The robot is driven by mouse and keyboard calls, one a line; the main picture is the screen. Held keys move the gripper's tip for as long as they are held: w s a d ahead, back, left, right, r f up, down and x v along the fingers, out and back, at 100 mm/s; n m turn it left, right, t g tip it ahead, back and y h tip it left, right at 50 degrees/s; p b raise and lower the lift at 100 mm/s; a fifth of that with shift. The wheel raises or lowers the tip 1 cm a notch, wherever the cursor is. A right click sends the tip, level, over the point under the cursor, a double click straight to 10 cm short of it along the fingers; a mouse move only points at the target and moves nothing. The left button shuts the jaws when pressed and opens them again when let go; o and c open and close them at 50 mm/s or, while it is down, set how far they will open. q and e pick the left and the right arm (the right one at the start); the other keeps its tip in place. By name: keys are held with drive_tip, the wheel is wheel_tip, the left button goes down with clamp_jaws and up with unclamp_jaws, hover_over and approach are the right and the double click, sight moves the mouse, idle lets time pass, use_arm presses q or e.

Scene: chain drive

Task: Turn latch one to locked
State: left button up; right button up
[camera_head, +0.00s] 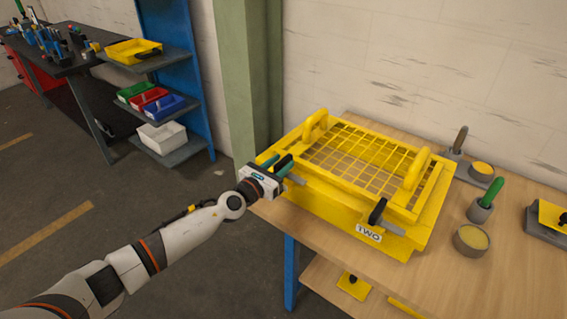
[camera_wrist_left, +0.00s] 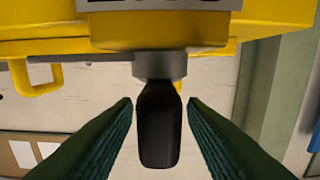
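The yellow guard box (camera_head: 330,205) with a wire-grid lid stands on the wooden table. Latch two has a black handle (camera_head: 377,211) and a grey bar above its "TWO" label (camera_head: 368,233). My left gripper (camera_head: 279,164) is at the box's left front corner, over the other latch, mostly hiding it and its label. In the left wrist view that latch's black handle (camera_wrist_left: 159,125) hangs from a grey collar (camera_wrist_left: 160,65), between the green fingers of my left gripper (camera_wrist_left: 160,106). Narrow gaps show on both sides, so the gripper appears open around it. My right gripper is out of view.
Right of the box are a grey cup with yellow contents (camera_head: 471,240), a green-handled tool (camera_head: 488,196) in a holder and a dark tray (camera_head: 545,224). A green pillar (camera_head: 240,80) stands behind my left gripper. A blue rack with bins (camera_head: 170,103) is farther left.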

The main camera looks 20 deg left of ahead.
use_arm(q)
drive_tip(key=shift+x, duration=0.8)
drive_tip(key=shift+c, duration=0.6)
